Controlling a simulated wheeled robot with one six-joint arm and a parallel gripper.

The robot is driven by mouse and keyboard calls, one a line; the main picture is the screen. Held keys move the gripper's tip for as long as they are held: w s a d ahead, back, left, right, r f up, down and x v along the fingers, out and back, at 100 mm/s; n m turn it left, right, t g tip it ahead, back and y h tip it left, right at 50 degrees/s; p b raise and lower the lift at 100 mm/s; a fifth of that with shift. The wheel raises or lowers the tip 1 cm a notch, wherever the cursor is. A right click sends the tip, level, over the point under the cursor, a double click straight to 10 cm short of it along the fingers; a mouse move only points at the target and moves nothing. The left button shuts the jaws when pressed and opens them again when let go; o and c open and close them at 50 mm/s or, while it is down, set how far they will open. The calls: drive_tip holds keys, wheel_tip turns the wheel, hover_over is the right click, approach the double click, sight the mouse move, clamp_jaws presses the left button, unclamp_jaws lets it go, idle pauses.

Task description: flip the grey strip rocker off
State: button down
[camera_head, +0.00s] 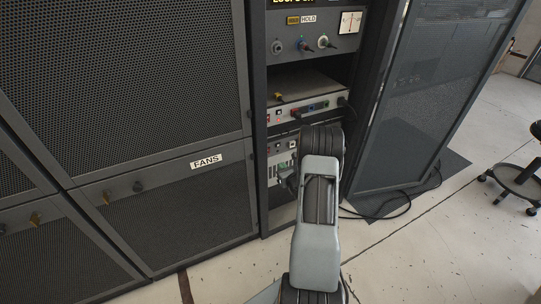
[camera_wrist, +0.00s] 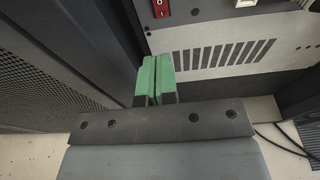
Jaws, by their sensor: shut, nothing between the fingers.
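A red rocker (camera_wrist: 161,8) shows at the top edge of the wrist view, on a dark grey panel (camera_wrist: 220,14) above a pale slotted plate. It is cut by the frame edge, and I cannot tell its position or whether this panel is the grey strip. My gripper (camera_wrist: 156,80) is shut and empty, its green fingertips together. In the picture the tips lie below the red rocker, in front of the pale plate's left end. A gap to the rocker shows in the picture; its depth is unclear. In the head view my arm covers part of the lower rack.
The open rack holds a unit with knobs and a meter (camera_head: 349,22) and a silver unit (camera_head: 305,109). A perforated cabinet with a FANS label (camera_head: 206,161) stands left. A mesh door (camera_head: 425,95) stands right. Black cables (camera_head: 385,208) lie on the floor.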

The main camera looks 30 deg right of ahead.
drive_tip(key=shift+r+b+x, duration=0.2)
drive_tip(key=shift+b+x, duration=0.1)
drive_tip(key=shift+x, duration=1.6)
drive_tip(key=shift+r+b+x, duration=0.25)
drive_tip(key=shift+b+x, duration=0.1)
drive_tip(key=shift+x, duration=1.5)
drive_tip(key=shift+r+b+x, duration=0.2)
drive_tip(key=shift+b+x, duration=0.1)
drive_tip(key=shift+x, duration=1.6)
drive_tip(key=shift+w+d, duration=0.1)
